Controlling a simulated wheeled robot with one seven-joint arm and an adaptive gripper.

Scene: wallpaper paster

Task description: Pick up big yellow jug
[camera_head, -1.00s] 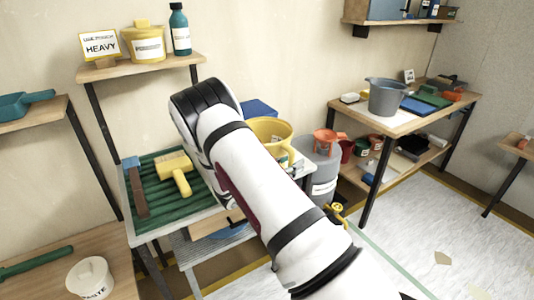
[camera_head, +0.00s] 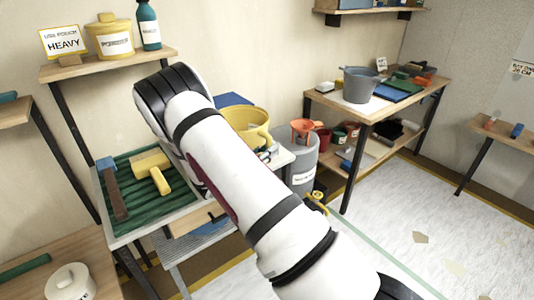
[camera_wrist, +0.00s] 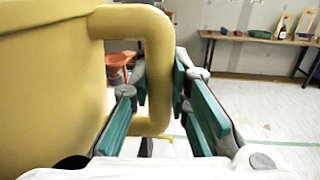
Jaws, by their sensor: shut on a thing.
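The big yellow jug (camera_head: 257,116) shows in the head view behind my white arm, on or just above the small table with the green ridged tray. My arm hides its lower part, so I cannot tell if it touches the table. In the wrist view the jug's body (camera_wrist: 45,85) fills the left side and its loop handle (camera_wrist: 158,60) hangs upright between the fingers. My gripper (camera_wrist: 160,88) is shut on this handle, with green pads on both sides of it.
A grey drum (camera_head: 299,160) with an orange funnel (camera_head: 302,128) stands right of the jug. A hammer (camera_head: 112,187) and a yellow-headed mallet (camera_head: 151,168) lie on the green tray (camera_head: 135,208). A shelf (camera_head: 110,64) is behind. Open floor (camera_head: 420,220) lies at the right.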

